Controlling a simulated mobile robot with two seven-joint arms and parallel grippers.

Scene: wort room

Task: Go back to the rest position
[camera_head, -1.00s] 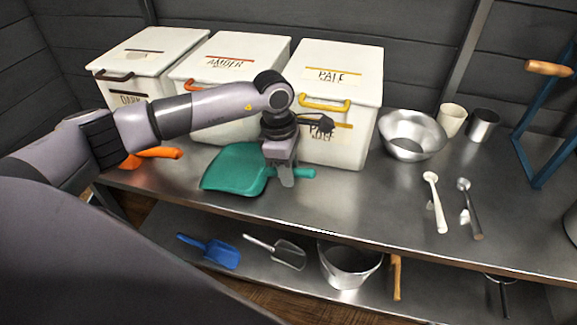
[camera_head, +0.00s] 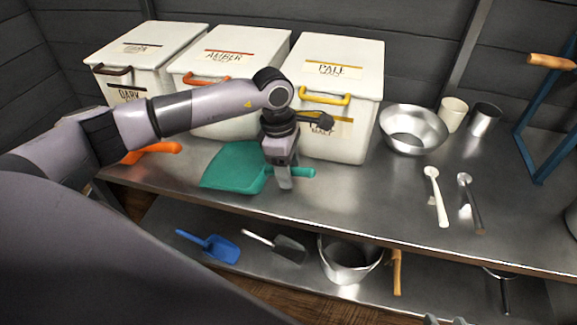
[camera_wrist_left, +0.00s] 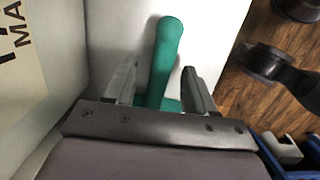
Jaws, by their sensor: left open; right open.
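My left gripper (camera_head: 284,182) hangs fingers-down at the handle end of a teal scoop (camera_head: 232,168), which lies on the steel table. In the left wrist view, the left gripper's fingers (camera_wrist_left: 158,85) are open, one on each side of the teal scoop's handle (camera_wrist_left: 166,42), with gaps to it. I cannot tell how far above the handle they are. What looks like the tips of my right gripper (camera_head: 446,321) show at the bottom edge of the head view, apart and empty; the rest is out of frame.
Bins labelled dark (camera_head: 150,55), amber (camera_head: 232,58) and pale (camera_head: 338,90) stand behind. A steel bowl (camera_head: 413,130), cups and two spoons sit to the right. An orange scoop (camera_head: 152,151) lies left, under my arm. The lower shelf holds scoops and a bucket (camera_head: 348,262).

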